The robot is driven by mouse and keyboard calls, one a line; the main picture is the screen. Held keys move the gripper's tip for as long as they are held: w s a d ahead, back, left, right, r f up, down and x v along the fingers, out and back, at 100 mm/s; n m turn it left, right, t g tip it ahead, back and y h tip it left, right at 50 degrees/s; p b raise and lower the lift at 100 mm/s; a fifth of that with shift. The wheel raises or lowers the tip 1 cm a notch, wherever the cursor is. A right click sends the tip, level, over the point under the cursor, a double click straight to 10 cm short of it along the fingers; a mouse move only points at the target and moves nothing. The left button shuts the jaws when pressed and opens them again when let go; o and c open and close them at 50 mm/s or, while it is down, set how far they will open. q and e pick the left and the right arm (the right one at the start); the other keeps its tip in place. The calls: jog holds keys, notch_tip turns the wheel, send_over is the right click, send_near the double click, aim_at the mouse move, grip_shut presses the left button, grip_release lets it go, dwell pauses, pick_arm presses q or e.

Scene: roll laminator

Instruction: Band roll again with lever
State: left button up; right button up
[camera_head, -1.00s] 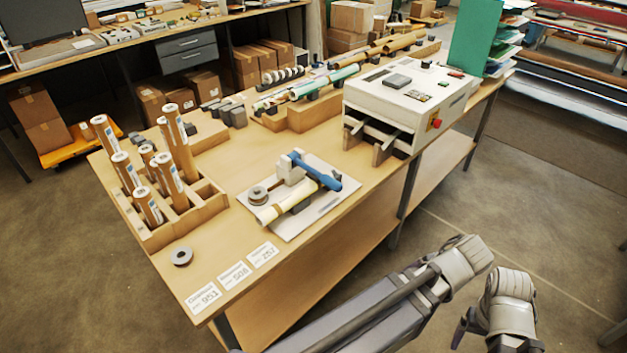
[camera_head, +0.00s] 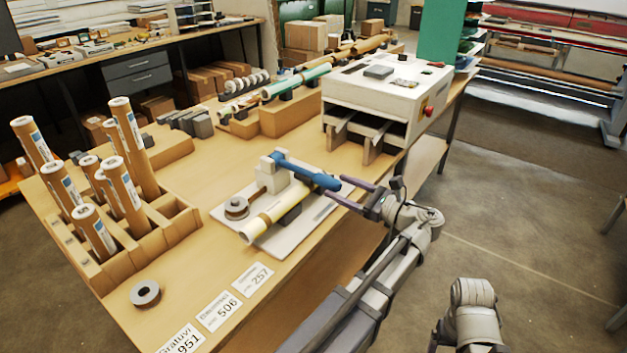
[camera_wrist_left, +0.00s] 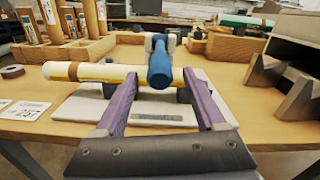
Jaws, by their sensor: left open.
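A cream roll with a brown band (camera_head: 272,216) lies on dark supports on a white base plate (camera_head: 300,228) near the table's front edge. A blue lever (camera_head: 308,170) on a light grey block (camera_head: 272,172) reaches out over the roll. A grey tape spool (camera_head: 236,208) sits on the plate's left. My left gripper (camera_head: 351,191) is open and empty, at the right of the lever's end. In the left wrist view its purple fingers (camera_wrist_left: 160,98) are spread, with the blue lever (camera_wrist_left: 161,62) and roll (camera_wrist_left: 88,73) beyond them. My right arm shows at the lower right; its gripper's fingertips are hidden.
A wooden rack (camera_head: 150,240) of upright rolls stands at left. A loose grey ring (camera_head: 145,293) and several label cards (camera_head: 219,310) lie at the front. The white laminator (camera_head: 378,97) stands at the back right. Bare table lies behind the plate.

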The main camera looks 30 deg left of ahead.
aim_at(317, 178)
pick_arm(q)
jog(key=shift+w+a, duration=0.15)
jog(key=shift+a, duration=1.8)
jog(key=shift+w+a, duration=0.15)
jog(key=shift+a, duration=1.8)
grip_shut()
